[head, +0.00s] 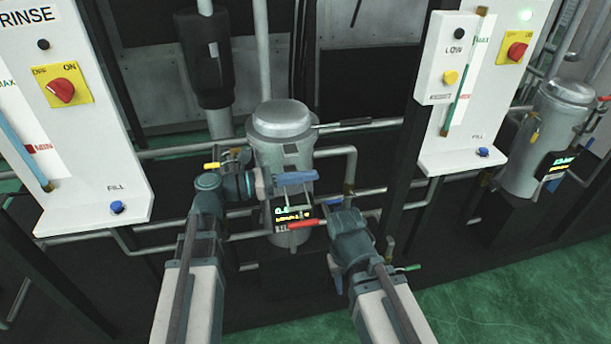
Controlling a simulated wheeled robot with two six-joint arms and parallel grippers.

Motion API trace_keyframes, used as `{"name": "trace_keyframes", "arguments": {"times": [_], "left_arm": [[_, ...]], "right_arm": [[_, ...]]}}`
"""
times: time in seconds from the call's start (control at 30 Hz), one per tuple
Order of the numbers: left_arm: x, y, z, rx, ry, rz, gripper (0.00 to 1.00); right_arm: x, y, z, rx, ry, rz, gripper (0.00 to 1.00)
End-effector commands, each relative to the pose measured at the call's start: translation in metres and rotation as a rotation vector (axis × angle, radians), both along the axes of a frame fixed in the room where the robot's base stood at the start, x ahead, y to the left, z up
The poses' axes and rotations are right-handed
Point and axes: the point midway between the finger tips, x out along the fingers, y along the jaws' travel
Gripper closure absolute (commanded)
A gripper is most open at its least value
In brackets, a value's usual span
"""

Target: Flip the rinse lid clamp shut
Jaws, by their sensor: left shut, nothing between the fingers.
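A grey metal canister (284,152) with a domed lid (281,117) stands in the centre, between the white RINSE panel (70,110) and another panel. The lid looks down on the canister. A rod with a dark grip (349,126) sticks out to the right just below the lid; I cannot tell for certain whether it is the clamp. My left gripper (264,184) is shut and empty, pointing right in front of the canister's left side, close to a blue lever (296,178); I cannot tell whether they touch. My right gripper (335,222) is lower right of the canister, its fingers unclear.
A red lever (307,222) and a small lit display (293,213) are low on the canister. A yellow lever (212,165) is left of it. Pipes cross behind. A second canister (538,140) stands at right beside the LOW panel (458,85). Green floor is open at lower right.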

Motion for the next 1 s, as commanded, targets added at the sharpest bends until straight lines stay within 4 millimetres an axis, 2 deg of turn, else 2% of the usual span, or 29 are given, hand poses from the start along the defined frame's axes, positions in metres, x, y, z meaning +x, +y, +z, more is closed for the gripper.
{"name": "trace_keyframes", "arguments": {"times": [0.87, 0.9, 1.0], "left_arm": [[0.0, 0.0, 0.0, 0.0, 0.0, 0.0, 1.0], [0.0, 0.0, 0.0, 0.0, 0.0, 0.0, 0.99], [0.0, 0.0, 0.0, 0.0, 0.0, 0.0, 0.81]], "right_arm": [[0.0, 0.0, 0.0, 0.0, 0.0, 0.0, 0.65], [0.0, 0.0, 0.0, 0.0, 0.0, 0.0, 0.65], [0.0, 0.0, 0.0, 0.0, 0.0, 0.0, 0.65]]}}
